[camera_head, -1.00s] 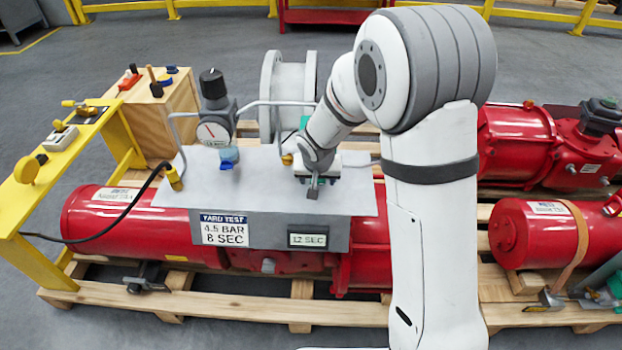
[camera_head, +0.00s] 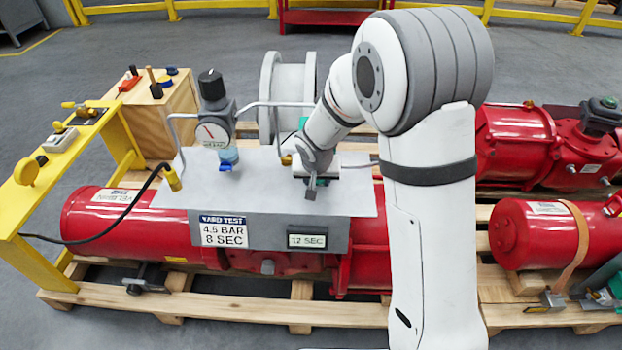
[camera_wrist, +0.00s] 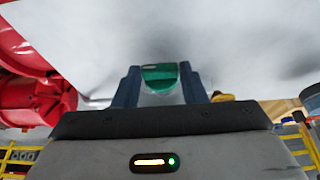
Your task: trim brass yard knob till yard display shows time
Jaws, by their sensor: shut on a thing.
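The yard display (camera_head: 307,240) on the front of the grey bench reads 12 SEC. The yard test sign (camera_head: 223,231) reads 4.5 BAR, 8 SEC. My gripper (camera_head: 311,187) is low over the right part of the bench top. In the wrist view its fingers (camera_wrist: 160,72) are shut around a small part with a teal-green face (camera_wrist: 160,76). A brass-coloured piece (camera_wrist: 222,96) shows beside the right finger, and a brass fitting (camera_head: 286,160) shows left of my wrist in the head view. I cannot make out the brass knob itself; my gripper hides that spot.
A pressure gauge (camera_head: 211,132) with a black knob (camera_head: 211,84) and a blue-tinted bowl (camera_head: 228,156) stands left of my gripper. Grey pipes arch over the bench. Red actuators (camera_head: 115,215) lie on wooden pallets. A yellow control stand (camera_head: 32,215) is at the left.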

